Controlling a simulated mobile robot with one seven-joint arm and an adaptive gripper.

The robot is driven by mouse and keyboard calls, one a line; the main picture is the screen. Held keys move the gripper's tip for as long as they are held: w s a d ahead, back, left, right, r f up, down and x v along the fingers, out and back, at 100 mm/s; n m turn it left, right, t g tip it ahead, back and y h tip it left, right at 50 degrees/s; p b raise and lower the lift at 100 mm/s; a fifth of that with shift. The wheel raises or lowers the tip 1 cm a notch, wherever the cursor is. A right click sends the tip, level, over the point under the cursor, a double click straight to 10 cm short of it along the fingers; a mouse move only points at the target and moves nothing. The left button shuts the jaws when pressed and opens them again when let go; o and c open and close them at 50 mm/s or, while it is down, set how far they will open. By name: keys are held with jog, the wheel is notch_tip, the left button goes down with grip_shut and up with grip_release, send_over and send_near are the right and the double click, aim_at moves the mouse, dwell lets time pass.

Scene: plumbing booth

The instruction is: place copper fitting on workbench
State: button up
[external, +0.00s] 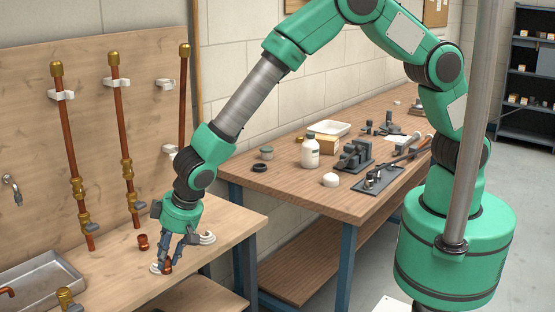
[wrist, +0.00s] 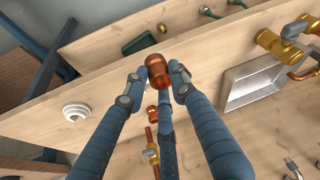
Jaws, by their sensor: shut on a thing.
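My gripper (external: 175,250) points down low over the light wooden workbench (external: 220,222) at the left. Its blue fingers are closed around a copper fitting (external: 167,267). In the wrist view the held fitting (wrist: 157,69) sits between the fingertips, its rounded end toward the camera. I cannot tell whether it touches the bench top. A second copper fitting (external: 143,241) stands on the bench, left of my gripper; it also shows in the wrist view (wrist: 152,112), partly behind a finger.
A white stepped ring (external: 207,238) lies on the bench right of my gripper. A metal sink tray (external: 42,280) and a brass valve (external: 66,298) are at the left. Copper pipes (external: 122,125) stand against the backboard. A brown table (external: 290,190) with tools and a bottle (external: 310,152) is behind.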

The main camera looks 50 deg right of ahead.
jog(key=shift+d, duration=0.1)
dwell(0.3)
